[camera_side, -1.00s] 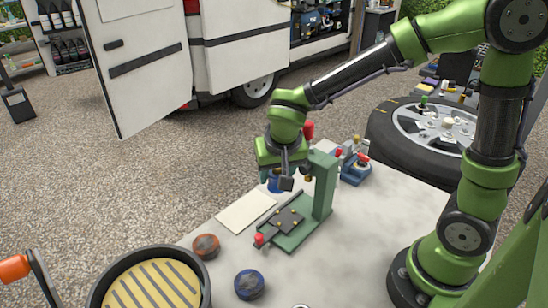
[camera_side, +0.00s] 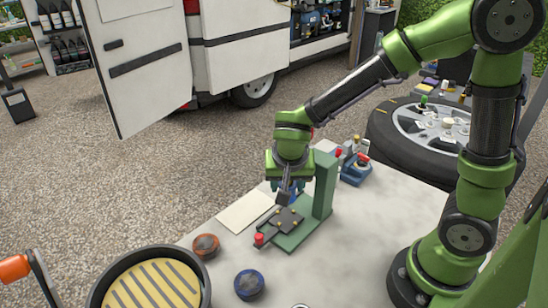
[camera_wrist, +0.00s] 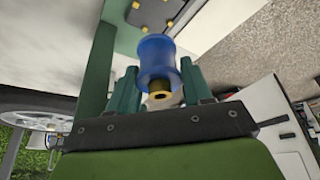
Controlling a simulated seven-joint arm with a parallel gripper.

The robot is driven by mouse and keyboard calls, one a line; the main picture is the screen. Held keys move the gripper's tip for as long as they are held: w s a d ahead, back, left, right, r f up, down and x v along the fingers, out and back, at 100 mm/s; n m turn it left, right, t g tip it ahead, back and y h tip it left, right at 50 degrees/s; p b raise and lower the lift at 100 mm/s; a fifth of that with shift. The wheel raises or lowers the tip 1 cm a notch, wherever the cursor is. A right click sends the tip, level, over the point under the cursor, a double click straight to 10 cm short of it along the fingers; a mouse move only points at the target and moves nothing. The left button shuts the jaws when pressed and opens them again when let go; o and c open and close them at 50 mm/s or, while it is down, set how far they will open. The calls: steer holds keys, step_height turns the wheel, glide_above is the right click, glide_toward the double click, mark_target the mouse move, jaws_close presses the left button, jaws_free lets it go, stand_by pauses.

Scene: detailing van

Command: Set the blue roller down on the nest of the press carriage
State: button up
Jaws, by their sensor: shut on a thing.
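In the wrist view, the blue roller (camera_wrist: 158,58) is a waisted spool with brass-coloured ends. My gripper (camera_wrist: 158,86) is shut on it, with a green finger on each side. In the side view my gripper (camera_side: 286,194) points down over the back part of the press carriage (camera_side: 287,219), a dark plate with small studs. The roller is mostly hidden there behind a finger. The carriage's studded plate (camera_wrist: 166,12) also shows beyond the roller in the wrist view. I cannot tell whether roller and carriage touch. The nest cannot be made out clearly.
The green press column (camera_side: 325,186) stands close to the right of my gripper. A red knob (camera_side: 260,238) is at the carriage's front. A blue device (camera_side: 354,170) stands behind right.

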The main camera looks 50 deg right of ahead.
steer(key=shift+f, duration=2.95)
steer(key=shift+f, duration=0.45)
steer(key=o, duration=1.2)
steer(key=shift+c, duration=0.2)
steer(key=v, duration=1.7)
steer(key=shift+w, duration=0.1)
